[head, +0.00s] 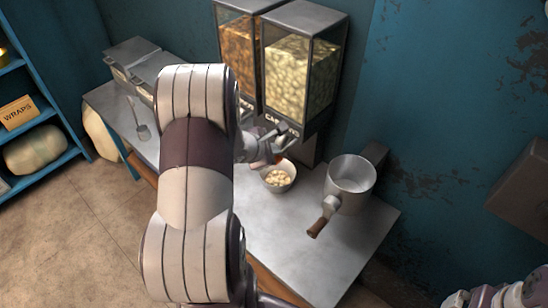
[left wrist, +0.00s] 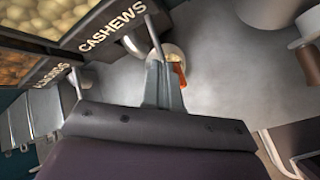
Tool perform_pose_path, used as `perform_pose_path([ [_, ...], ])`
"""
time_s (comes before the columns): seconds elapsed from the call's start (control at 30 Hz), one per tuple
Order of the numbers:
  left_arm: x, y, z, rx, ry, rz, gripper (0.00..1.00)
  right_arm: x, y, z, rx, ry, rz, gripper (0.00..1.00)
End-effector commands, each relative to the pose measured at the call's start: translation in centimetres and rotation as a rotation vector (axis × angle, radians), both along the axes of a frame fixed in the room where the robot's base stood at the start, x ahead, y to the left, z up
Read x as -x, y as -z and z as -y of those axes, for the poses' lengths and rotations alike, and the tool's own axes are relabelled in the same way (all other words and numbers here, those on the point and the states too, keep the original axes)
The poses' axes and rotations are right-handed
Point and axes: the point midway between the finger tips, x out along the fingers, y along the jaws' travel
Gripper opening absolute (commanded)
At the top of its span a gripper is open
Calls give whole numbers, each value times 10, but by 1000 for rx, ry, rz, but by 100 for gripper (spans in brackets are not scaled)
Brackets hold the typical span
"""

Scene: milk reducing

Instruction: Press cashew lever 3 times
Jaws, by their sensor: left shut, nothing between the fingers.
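The cashew dispenser (head: 300,75) is a clear-sided box of pale nuts, with the CASHEWS label also showing in the left wrist view (left wrist: 112,28). A thin metal rod (left wrist: 153,38), which looks like its lever, sticks out below the label. My left gripper (head: 268,155) is shut and empty, below the dispenser front. In the left wrist view its fingers (left wrist: 163,72) are close to the rod; I cannot tell whether they touch. A white bowl (head: 280,187) holding cashews stands under the gripper. An orange piece (left wrist: 180,75) shows beside the fingertips.
A second dispenser (head: 237,50) with brown nuts stands left of the cashews. A metal pot (head: 348,185) with a wooden handle stands on the counter (head: 300,250) to the right. Metal bins (head: 135,62) and a scoop (head: 142,130) are at the left. The counter front is clear.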

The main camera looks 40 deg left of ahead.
Motion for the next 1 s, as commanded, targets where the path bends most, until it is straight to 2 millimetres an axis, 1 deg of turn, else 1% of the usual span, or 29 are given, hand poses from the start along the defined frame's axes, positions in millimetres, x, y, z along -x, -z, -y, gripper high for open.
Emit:
perform_pose_path([
  [1.0,0,8,0,-1,1,0,0,0,10,0,0,0,0,100],
])
